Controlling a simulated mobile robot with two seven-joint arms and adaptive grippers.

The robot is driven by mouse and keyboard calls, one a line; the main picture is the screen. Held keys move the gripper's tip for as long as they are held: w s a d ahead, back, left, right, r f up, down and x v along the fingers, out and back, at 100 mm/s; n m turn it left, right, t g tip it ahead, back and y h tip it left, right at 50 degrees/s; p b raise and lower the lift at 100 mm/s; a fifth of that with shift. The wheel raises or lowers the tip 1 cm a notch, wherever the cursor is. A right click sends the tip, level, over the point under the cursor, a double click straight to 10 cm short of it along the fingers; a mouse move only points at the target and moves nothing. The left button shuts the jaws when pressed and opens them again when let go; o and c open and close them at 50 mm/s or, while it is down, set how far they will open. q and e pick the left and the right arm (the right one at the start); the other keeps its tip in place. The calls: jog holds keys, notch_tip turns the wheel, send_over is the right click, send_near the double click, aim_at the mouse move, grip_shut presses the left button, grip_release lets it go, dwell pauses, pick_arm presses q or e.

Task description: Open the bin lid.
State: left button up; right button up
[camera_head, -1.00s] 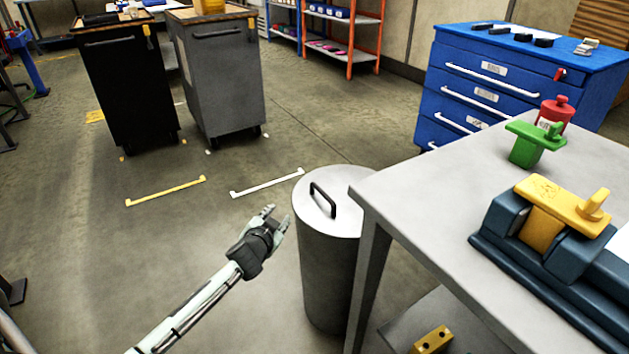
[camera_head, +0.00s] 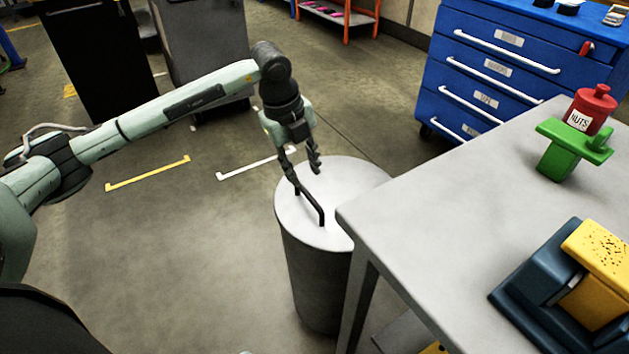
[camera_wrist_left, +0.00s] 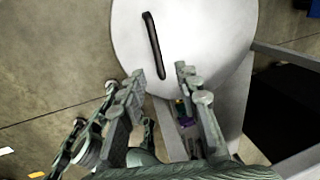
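The bin (camera_head: 311,280) is a dark grey cylinder standing on the floor against the bench. Its light round lid (camera_head: 350,190) lies flat on top, with a black bar handle (camera_head: 318,208) on it. The lid (camera_wrist_left: 215,25) and handle (camera_wrist_left: 153,45) also show in the left wrist view. My left gripper (camera_head: 306,176) reaches down from above at the handle's far end, fingers apart. In the left wrist view my left gripper (camera_wrist_left: 160,75) is open, with the handle just beyond and roughly between the fingertips. My right gripper is out of view.
The grey workbench (camera_head: 430,190) stands close to the bin's right side, its corner beside the lid. It bears a green block (camera_head: 562,155), a red bottle (camera_head: 590,108) and a yellow-and-blue fixture (camera_head: 545,285). A blue drawer cabinet (camera_head: 490,75) stands behind. Floor left of the bin is clear.

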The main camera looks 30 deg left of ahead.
aim_at(310, 197)
pick_arm(q)
jog(key=x, duration=0.7)
jog(key=shift+s+a+f, duration=0.1)
jog(key=shift+f, duration=0.3)
grip_shut()
